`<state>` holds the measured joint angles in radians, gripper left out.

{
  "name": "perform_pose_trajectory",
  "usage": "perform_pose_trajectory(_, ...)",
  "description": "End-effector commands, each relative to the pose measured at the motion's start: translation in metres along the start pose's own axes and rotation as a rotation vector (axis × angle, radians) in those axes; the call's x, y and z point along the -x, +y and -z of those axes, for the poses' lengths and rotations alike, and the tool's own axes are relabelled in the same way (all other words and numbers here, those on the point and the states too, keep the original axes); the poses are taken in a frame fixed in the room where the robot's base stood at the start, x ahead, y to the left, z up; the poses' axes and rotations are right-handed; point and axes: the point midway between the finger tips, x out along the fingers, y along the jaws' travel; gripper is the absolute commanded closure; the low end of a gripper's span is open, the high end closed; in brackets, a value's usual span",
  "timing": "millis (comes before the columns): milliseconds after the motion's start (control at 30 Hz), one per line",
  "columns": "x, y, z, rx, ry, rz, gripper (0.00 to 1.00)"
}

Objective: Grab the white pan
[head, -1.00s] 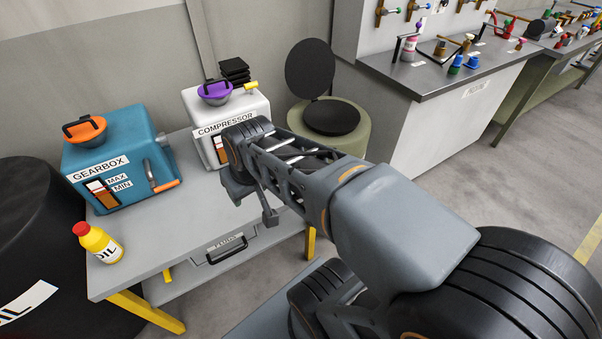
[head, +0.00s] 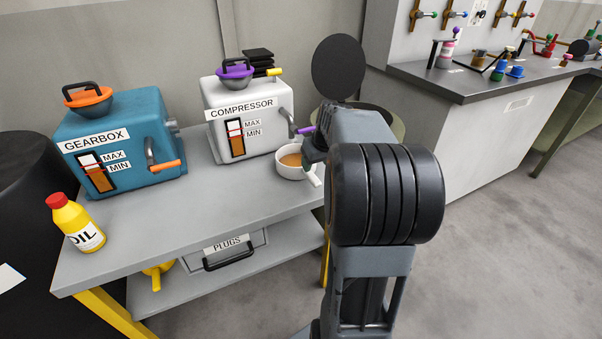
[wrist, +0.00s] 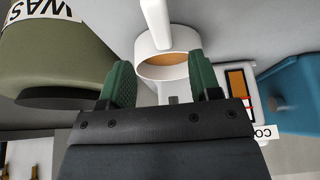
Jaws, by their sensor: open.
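The white pan (head: 288,174) sits on the grey table at its right end, just in front of the compressor (head: 222,115), with brown liquid in it. Its handle points to the front right, partly beside my arm. In the wrist view the pan (wrist: 150,71) shows beyond my fingers, its white handle (wrist: 157,22) reaching to the top edge. My gripper (wrist: 157,80) has its two green fingers apart, with nothing held between them. In the head view my gripper (head: 312,152) is mostly hidden by my arm, close to the right of the pan.
The blue gearbox (head: 115,145) and a yellow oil bottle (head: 87,228) stand to the left on the table. A green waste drum (wrist: 60,55) stands close on the left in the wrist view. The table's front middle is clear.

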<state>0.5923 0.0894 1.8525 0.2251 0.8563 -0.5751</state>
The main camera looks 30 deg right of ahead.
Motion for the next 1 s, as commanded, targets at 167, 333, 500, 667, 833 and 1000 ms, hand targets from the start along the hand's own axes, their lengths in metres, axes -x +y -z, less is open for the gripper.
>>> perform_pose_trajectory(167,-0.028,-0.001,-0.001,0.0,-0.001,0.001,0.43)
perform_pose_trajectory(333,-0.038,-0.001,0.0,-0.001,0.0,0.001,0.43)
perform_pose_trajectory(500,-0.044,-0.001,0.0,-0.001,0.0,0.0,0.43)
perform_pose_trajectory(667,-0.062,-0.001,-0.001,0.0,-0.002,0.002,0.43)
perform_pose_trajectory(833,-0.085,-0.002,-0.001,0.0,-0.003,0.002,0.43)
perform_pose_trajectory(1000,-0.091,-0.001,0.0,0.0,0.001,0.0,0.43)
